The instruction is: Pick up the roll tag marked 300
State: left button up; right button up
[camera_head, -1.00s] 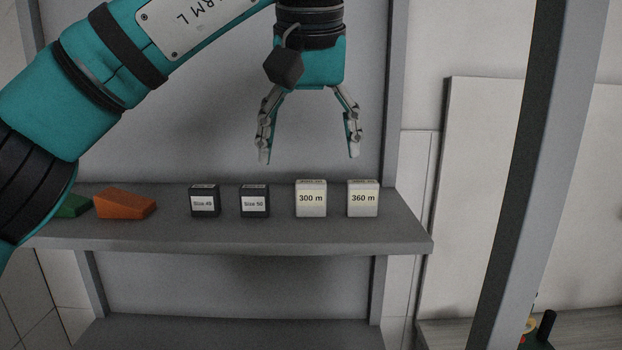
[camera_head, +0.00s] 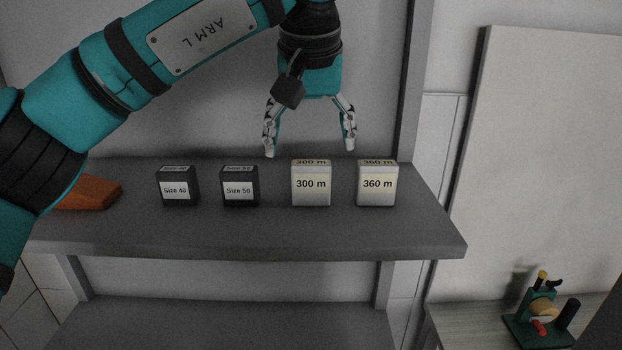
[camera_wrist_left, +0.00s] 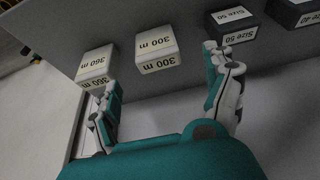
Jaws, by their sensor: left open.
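The white roll tag marked 300 m (camera_head: 311,184) stands upright on the grey shelf, between the black Size 50 tag and the white 360 m tag (camera_head: 377,184). In the left wrist view the 300 m tag (camera_wrist_left: 157,52) lies ahead, between the lines of the two fingers. My left gripper (camera_head: 310,152) is open and empty, pointing down just above and behind the 300 m tag in the head view. It also shows in the wrist view (camera_wrist_left: 160,75), with its fingers apart from the tag. My right gripper is not in view.
Black tags Size 40 (camera_head: 177,187) and Size 50 (camera_head: 239,187) stand to the left on the shelf (camera_head: 260,232). An orange block (camera_head: 92,193) is partly behind my left arm. A green device (camera_head: 541,320) sits on a low surface at the lower right.

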aim_at(310, 162)
pick_arm(q)
jog(key=x, duration=0.4)
jog(key=shift+w+f+p, duration=0.15)
jog(key=shift+p, duration=0.2)
jog(key=shift+f, duration=0.2)
jog(key=p+x, duration=0.2)
jog(key=x, duration=0.3)
jog(key=shift+r, duration=0.1)
jog(key=shift+c, duration=1.1)
jog(key=c, duration=1)
